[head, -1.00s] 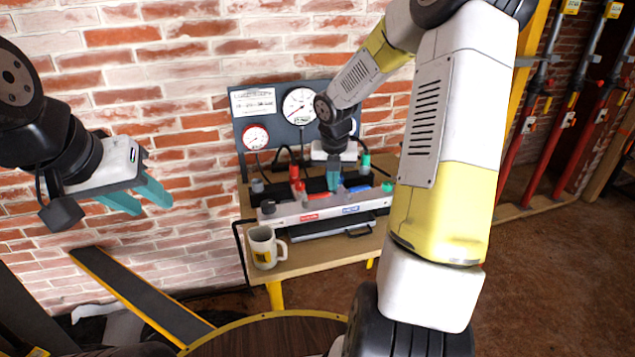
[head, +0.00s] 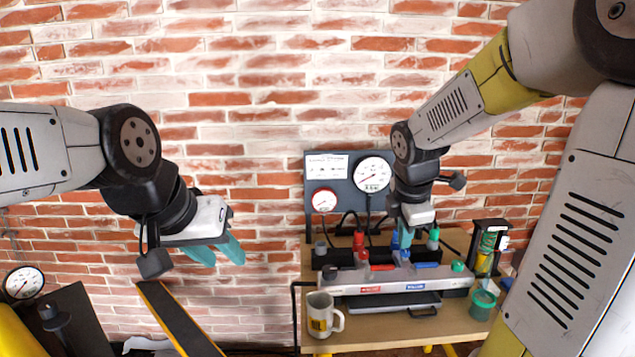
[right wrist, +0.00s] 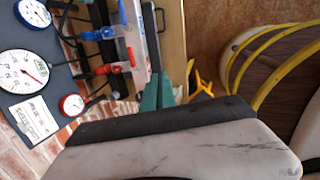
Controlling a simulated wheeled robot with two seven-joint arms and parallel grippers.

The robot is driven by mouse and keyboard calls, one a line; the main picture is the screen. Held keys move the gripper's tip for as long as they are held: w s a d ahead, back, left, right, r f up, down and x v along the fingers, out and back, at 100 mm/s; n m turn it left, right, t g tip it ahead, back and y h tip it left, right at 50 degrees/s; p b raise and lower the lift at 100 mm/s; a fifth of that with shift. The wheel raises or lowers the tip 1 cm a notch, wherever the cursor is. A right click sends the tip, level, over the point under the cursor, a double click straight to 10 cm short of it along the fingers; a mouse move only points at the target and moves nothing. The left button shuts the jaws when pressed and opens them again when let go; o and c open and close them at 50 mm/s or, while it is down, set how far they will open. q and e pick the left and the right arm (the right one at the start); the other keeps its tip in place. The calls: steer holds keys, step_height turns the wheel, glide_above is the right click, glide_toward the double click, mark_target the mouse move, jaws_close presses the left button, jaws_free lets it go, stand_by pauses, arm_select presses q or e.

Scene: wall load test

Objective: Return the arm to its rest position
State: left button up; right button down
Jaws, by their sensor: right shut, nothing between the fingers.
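My right arm reaches in from the right in the head view. Its gripper (head: 404,238) hangs over the bench's grey valve block (head: 447,284), its teal fingers pointing down near the back of the block. The right wrist view shows these fingers (right wrist: 158,92) together and empty, beside the red and blue handles. I cannot tell whether they touch the block. My left gripper (head: 218,251) is at the left in front of the brick wall, with its two teal fingers apart and nothing between them.
A gauge panel (head: 340,184) stands behind the block. A mug (head: 321,315) stands at the bench's front left; a green cup (head: 483,301) and a dark rack (head: 490,240) are at the right. A dark sloping plank (head: 178,320) is below my left gripper. The air between my grippers looks clear.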

steer(key=s+a+r+m+t+y, duration=0.1)
steer(key=s+a+r+m, duration=0.1)
steer(key=s+m, duration=0.5)
steer(key=s+a+r+m+t+y, duration=0.1)
steer(key=s+a+r+m+y, duration=0.1)
steer(key=s+m, duration=0.6)
step_height(320, 180, up, 3)
steer(key=a+m, duration=0.1)
steer(key=m, duration=0.2)
steer(key=shift+a+f+m, duration=0.2)
steer(key=shift+a+m, duration=0.1)
steer(key=shift+a, duration=0.05)
